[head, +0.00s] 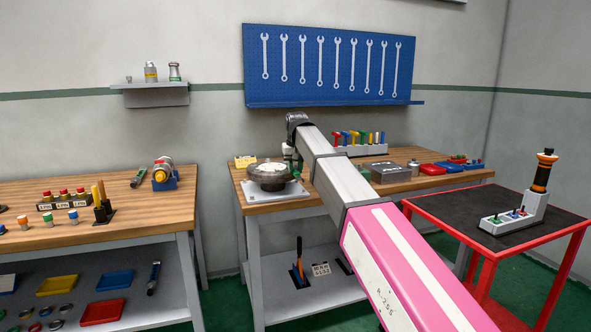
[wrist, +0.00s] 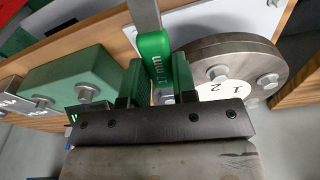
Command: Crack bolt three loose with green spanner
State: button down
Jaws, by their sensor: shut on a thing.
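My gripper (wrist: 157,80) is shut on the green grip of a spanner (wrist: 154,48), which carries white "mm" lettering. The spanner's grey shank runs up out of the wrist view, so its working end is hidden. The round grey flange (wrist: 228,50) lies right of the gripper, with several hex bolts and a white face marked 1 and 2. Bolt three cannot be picked out. In the head view the flange (head: 269,184) sits on a pale plate (head: 262,198) on the middle bench, and my gripper (head: 291,153) is just behind its right side, partly hidden by my arm.
A green block (wrist: 82,78) with a bolt head is left of the gripper. On the middle bench, a grey box (head: 390,172) and a tool rack (head: 360,150) stand right of the flange. A red cart (head: 425,212) stands at right, a left bench (head: 120,225) at left.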

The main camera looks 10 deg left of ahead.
jog(key=shift+w, duration=0.1)
jog(key=shift+w+d+n, duration=0.2)
jog(key=shift+d+n, duration=0.2)
jog(key=shift+n, duration=0.2)
jog(key=shift+d, duration=0.1)
jog(key=shift+w+d+n, duration=0.2)
jog(key=shift+d+n, duration=0.05)
jog(key=shift+n, duration=0.35)
jog(key=shift+w+d, duration=0.1)
jog(key=shift+w+d+n, duration=0.2)
jog(key=shift+d+n, duration=0.05)
jog(key=shift+n, duration=0.35)
jog(key=shift+d, duration=0.1)
jog(key=shift+w+d+n, duration=0.25)
jog(key=shift+w+n, duration=0.1)
jog(key=shift+n, duration=0.25)
